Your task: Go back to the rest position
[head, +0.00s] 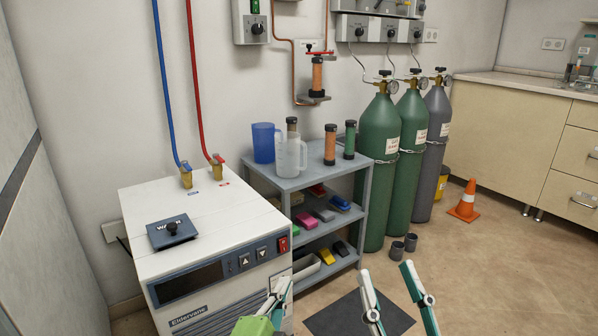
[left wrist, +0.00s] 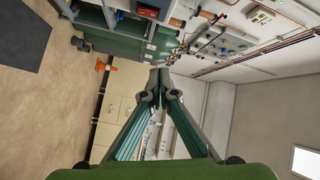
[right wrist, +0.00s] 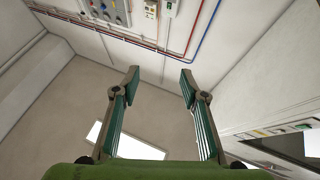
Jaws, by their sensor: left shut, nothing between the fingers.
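My left gripper (head: 280,288) is low in the head view, in front of the white chiller's right front edge. In the left wrist view (left wrist: 159,76) its fingertips meet with nothing between them. My right gripper (head: 388,276) is to its right, above the floor and a dark mat. In the right wrist view (right wrist: 159,78) its fingers are spread apart and empty, with wall and ceiling behind. Neither gripper touches any object that I can see.
The white chiller (head: 205,240) stands at left with a dark cap (head: 171,229) on top. A grey shelf cart (head: 290,183) holds jugs, cylinders and coloured items. Gas bottles (head: 380,150), an orange cone (head: 467,200) and a dark floor mat (head: 345,318) are further right. Open floor lies at right.

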